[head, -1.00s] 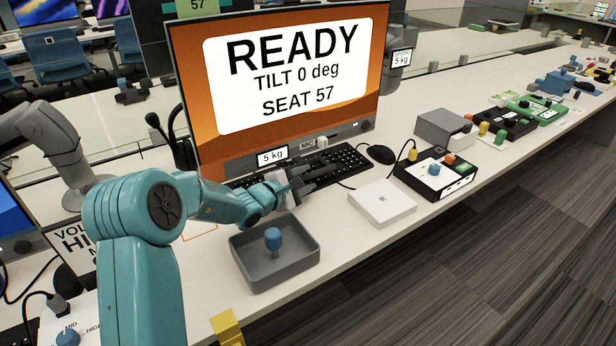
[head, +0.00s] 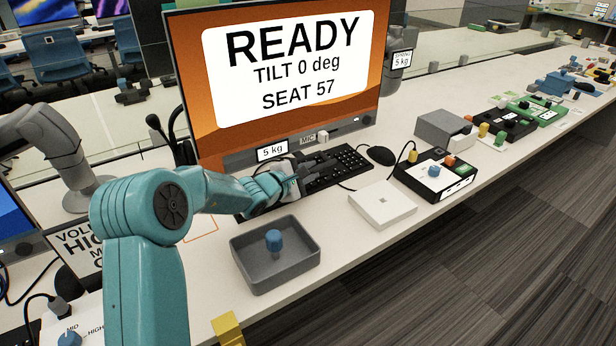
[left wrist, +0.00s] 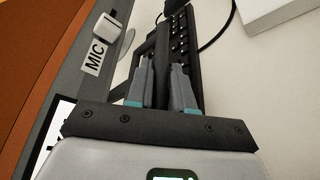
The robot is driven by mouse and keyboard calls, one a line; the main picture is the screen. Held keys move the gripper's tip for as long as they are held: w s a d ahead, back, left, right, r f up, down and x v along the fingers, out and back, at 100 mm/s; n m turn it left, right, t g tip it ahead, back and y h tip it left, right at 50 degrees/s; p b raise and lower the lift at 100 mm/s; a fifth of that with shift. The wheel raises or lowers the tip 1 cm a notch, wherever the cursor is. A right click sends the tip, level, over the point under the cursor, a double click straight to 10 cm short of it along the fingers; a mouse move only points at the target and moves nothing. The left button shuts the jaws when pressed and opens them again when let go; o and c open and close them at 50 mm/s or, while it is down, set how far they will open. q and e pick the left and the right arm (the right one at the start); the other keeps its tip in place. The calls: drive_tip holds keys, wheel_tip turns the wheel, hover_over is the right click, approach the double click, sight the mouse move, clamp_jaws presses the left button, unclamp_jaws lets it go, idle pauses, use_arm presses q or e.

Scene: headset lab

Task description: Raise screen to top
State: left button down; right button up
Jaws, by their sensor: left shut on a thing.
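The screen (head: 290,70) stands upright on the desk, orange with a white panel reading READY, TILT 0 deg, SEAT 57. In the left wrist view the bezel (left wrist: 72,75) runs along the left of my fingers. My right gripper is out of view.
A keyboard (head: 345,163) lies beneath the gripper, with a mouse (head: 381,155) to its right. A grey tray (head: 262,283) with a blue knob, a white box (head: 382,205) and a black control box (head: 425,185) stand along the front. A grey arm (head: 55,140) stands at left.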

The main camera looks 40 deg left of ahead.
use_arm(q)
wheel_tip(320, 180, up, 12)
drive_tip(key=p, duration=0.2)
drive_tip(key=shift+p, duration=0.35)
drive_tip(key=c, duration=1.1)
unclamp_jaws()
drive_tip(key=shift+f, duration=0.1)
drive_tip(key=shift+s+f, duration=0.1)
drive_tip(key=shift+f, duration=0.05)
drive_tip(key=d+b+v, duration=0.1)
drive_tip(key=v, duration=1.5)
drive_tip(key=shift+a, duration=0.45)
drive_tip(key=shift+s+f, duration=0.1)
drive_tip(key=shift+s, duration=0.05)
